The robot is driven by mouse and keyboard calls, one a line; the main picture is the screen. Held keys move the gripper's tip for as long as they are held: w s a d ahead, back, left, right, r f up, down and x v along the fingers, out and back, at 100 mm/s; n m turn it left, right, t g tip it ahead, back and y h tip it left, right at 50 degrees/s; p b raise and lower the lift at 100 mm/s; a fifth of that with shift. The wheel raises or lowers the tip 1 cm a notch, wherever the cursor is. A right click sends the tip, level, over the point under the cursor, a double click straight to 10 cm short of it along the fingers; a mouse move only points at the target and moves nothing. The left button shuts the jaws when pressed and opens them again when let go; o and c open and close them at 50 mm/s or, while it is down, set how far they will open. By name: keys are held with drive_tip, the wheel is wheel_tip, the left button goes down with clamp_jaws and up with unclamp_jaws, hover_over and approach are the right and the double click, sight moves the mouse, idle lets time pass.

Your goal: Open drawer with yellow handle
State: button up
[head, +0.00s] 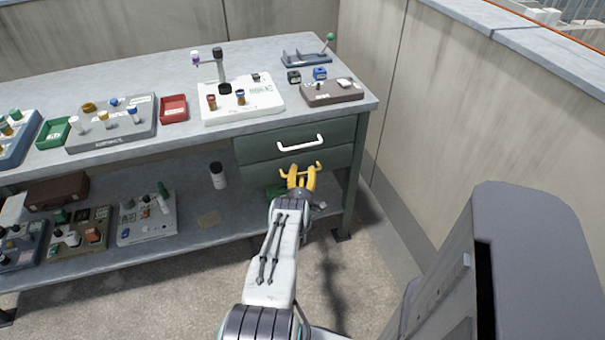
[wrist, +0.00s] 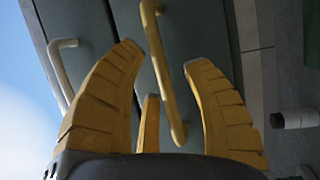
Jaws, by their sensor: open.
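The yellow handle (head: 318,166) is on the lower drawer (head: 340,156) under the right end of the workbench. The drawer front looks flush with the cabinet. My gripper (head: 302,173) is in front of this handle and partly hides it in the head view. In the wrist view, the yellow handle (wrist: 165,75) runs between the spread yellow fingers of my gripper (wrist: 168,60). The fingers are open and not closed on the bar. I cannot tell whether a finger touches it.
A white handle (head: 300,143) is on the upper drawer, just above. The workbench top (head: 180,65) holds trays and devices. A concrete wall (head: 425,110) stands at the right.

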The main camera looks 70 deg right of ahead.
drive_tip(key=shift+c, duration=0.3)
clamp_jaws()
idle(0.3)
